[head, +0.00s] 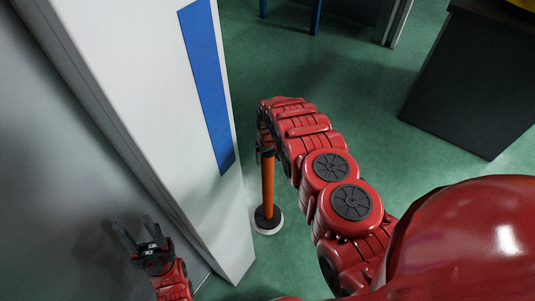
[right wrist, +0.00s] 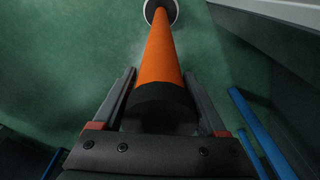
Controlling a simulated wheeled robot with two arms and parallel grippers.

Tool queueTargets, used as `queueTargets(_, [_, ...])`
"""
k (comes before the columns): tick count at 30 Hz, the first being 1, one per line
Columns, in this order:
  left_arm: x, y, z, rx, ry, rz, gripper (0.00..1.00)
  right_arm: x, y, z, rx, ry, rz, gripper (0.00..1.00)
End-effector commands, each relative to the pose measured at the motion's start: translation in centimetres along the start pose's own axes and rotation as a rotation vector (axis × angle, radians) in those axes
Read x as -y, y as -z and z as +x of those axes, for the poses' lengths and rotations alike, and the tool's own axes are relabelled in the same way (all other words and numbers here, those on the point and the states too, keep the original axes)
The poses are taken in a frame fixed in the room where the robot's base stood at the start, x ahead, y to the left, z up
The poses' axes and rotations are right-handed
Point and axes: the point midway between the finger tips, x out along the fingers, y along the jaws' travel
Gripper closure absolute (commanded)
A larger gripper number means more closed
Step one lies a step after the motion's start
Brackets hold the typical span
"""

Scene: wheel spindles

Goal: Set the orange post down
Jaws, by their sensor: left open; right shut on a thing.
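The orange post (head: 267,190) stands about upright in the head view, with a black top and a round black and white base (head: 267,220). The right wrist view looks down along the orange shaft (right wrist: 161,50) to its base (right wrist: 161,10). My right gripper (head: 265,152) is shut on the post's black upper end, with one finger on each side (right wrist: 160,85). I cannot tell whether the base touches the floor. My left gripper (head: 132,222) is open and empty at the lower left, apart from the post.
A white wall panel with a blue stripe (head: 207,85) stands just left of the post. Green floor (head: 360,90) is open behind and to the right of my right arm. A dark cabinet (head: 475,80) stands at the upper right. Blue legs (head: 316,15) show at the top.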

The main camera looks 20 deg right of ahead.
Motion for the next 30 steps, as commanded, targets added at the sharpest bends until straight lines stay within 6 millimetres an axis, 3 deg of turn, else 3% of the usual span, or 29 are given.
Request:
queueTargets(13, [0.0,-0.1,-0.4,0.000,0.000,0.000,0.50,-0.1,-0.2,3.1,-0.005,-0.001,-0.001,1.00])
queueTargets(27, [0.0,-0.1,-0.6,0.000,0.000,0.000,0.50,0.0,-0.2,3.7,-0.006,0.000,-0.001,1.00])
queueTargets(28, [0.0,-0.1,-0.6,0.000,0.000,0.000,0.50,0.0,-0.2,3.6,-0.005,0.000,-0.001,0.20])
queueTargets(30, [0.0,-0.1,-0.5,0.000,0.000,0.000,0.50,0.0,-0.3,3.6,-0.004,0.000,-0.001,0.07])
